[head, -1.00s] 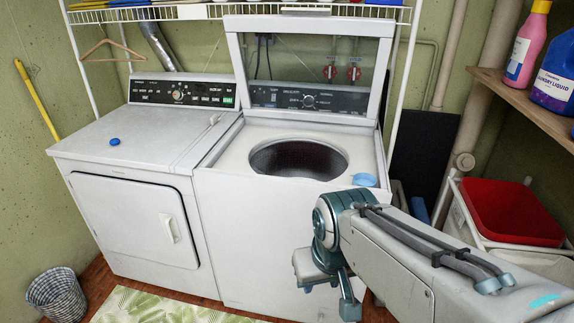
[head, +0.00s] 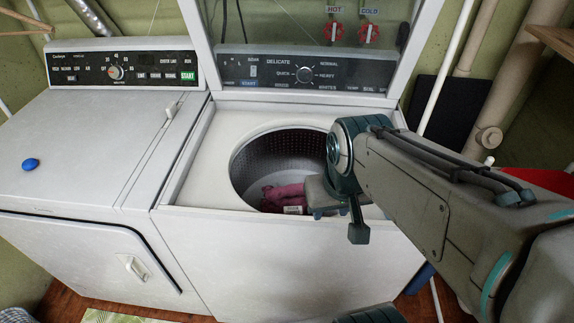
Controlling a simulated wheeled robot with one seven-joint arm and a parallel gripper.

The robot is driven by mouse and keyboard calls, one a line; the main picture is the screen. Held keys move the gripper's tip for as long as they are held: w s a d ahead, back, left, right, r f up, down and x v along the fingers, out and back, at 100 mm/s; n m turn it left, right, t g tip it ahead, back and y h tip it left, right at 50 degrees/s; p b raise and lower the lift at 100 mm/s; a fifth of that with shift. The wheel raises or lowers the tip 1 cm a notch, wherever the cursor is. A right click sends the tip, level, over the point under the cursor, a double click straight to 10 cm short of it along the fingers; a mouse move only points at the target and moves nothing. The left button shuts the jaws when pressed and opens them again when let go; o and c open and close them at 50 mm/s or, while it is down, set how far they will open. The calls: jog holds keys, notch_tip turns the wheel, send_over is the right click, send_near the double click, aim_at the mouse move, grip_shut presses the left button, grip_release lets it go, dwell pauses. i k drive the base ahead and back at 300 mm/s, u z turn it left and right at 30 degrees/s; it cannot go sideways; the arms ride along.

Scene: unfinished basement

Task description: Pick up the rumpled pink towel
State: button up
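The rumpled pink towel (head: 284,192) lies low inside the round drum of the open top-loading washer (head: 190,180). It looks dark pink, with a small pale tag or patch at its near edge. The drum's front rim hides its lower part, and my gripper may cover its right end. My gripper (head: 338,221) is over the right front of the washer opening, to the right of the towel in the picture. Its two fingers point down and stand apart, with nothing seen between them. I see no contact with the towel.
The washer's raised lid (head: 300,30) stands behind the opening. A dryer (head: 70,150) with a blue round object (head: 31,165) on top is at the left. Pipes (head: 505,90) and a dark panel (head: 440,110) are at the right. My arm covers the washer's right side.

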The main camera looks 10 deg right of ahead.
aim_at(289, 199)
jog(key=k, duration=1)
jog(key=u, duration=1.8)
jog(key=i, duration=1.4)
jog(key=z, duration=2.6)
jog(key=i, duration=0.5)
jog(key=z, duration=0.05)
